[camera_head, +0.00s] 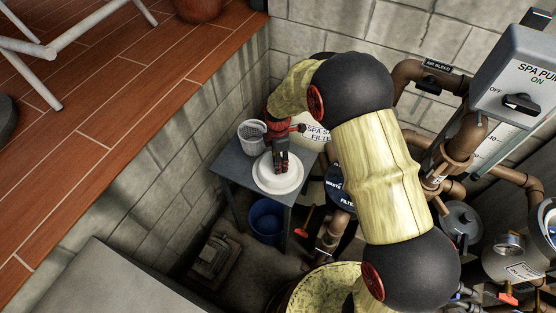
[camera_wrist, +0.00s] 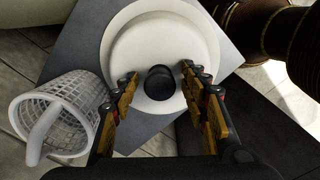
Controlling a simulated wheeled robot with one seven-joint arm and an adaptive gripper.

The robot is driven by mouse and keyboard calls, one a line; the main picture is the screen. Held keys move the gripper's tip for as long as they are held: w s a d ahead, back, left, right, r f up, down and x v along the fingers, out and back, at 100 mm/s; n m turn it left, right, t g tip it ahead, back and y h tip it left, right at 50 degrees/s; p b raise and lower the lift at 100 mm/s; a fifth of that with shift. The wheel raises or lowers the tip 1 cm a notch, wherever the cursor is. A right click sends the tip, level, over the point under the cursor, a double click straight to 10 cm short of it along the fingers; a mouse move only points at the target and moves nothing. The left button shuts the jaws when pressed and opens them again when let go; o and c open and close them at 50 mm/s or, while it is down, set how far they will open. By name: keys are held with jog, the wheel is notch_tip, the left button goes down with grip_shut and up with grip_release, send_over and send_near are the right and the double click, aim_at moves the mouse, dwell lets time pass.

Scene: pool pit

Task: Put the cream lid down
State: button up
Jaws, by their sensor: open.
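The cream lid (camera_head: 278,178) is a round disc lying on a small grey table (camera_head: 234,168) in the head view. In the wrist view the lid (camera_wrist: 185,40) shows a stepped rim and a dark round knob (camera_wrist: 160,82) at its centre. My gripper (camera_head: 281,168) is above the lid, pointing down. In the wrist view my gripper (camera_wrist: 158,78) is open, with one finger on each side of the knob and a visible gap to it. The lid appears to rest flat on the tabletop.
A white mesh basket (camera_head: 252,136) stands on the table left of the lid, close to my left finger in the wrist view (camera_wrist: 62,112). A blue bucket (camera_head: 267,220) is under the table. Block walls (camera_head: 200,150) and brown pipes (camera_head: 415,75) hem in the pit.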

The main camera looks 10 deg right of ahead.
notch_tip(320, 180, up, 21)
jog(key=s+d+m+t+p, duration=0.1)
jog(key=s+d+m+p, duration=0.1)
jog(key=s+d+m, duration=0.15)
jog(key=s+d+r+m+t, duration=0.1)
jog(key=s+d+r+m, duration=0.2)
jog(key=s+r+m, duration=0.3)
jog(key=s+d+r+m+t, duration=0.2)
jog(key=s+d+r+m, duration=0.15)
jog(key=s+r, duration=0.4)
jog(key=s+d+r+m+t, duration=0.1)
jog(key=s+m, duration=0.6)
jog(key=s, duration=0.3)
jog(key=shift+s+d+r+t, duration=0.2)
jog(key=shift+d+r+t, duration=0.05)
jog(key=shift+r+t, duration=0.05)
